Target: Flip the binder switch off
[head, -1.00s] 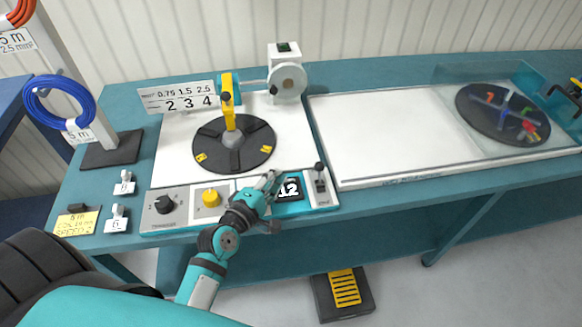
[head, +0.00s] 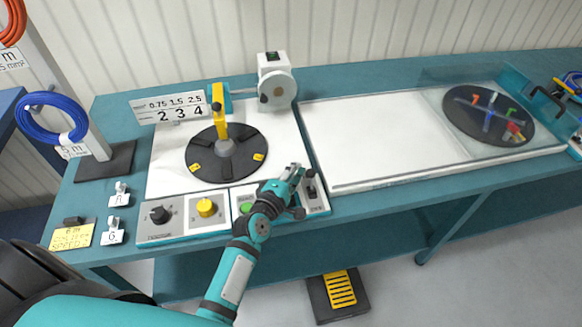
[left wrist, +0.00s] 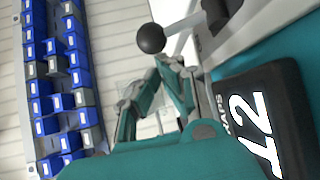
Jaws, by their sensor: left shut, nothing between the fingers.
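The switch lever (head: 311,174) stands at the right end of the control panel, with a black ball knob and a dark slot below it. Its label is too small to read. In the left wrist view the black ball (left wrist: 150,39) on its pale lever shows large at the top. My left gripper (head: 297,169) is shut and empty, just left of the lever in the head view. In the left wrist view its fingertips (left wrist: 163,65) are close below the ball; I cannot tell whether they touch. My right gripper is not in view.
A display reading 12 (left wrist: 262,125) lies beside the gripper. The panel also has a black knob (head: 159,214), a yellow knob (head: 206,208) and a green button (head: 246,208). Behind are the black turntable (head: 226,165) with its yellow arm and a white tray (head: 380,150).

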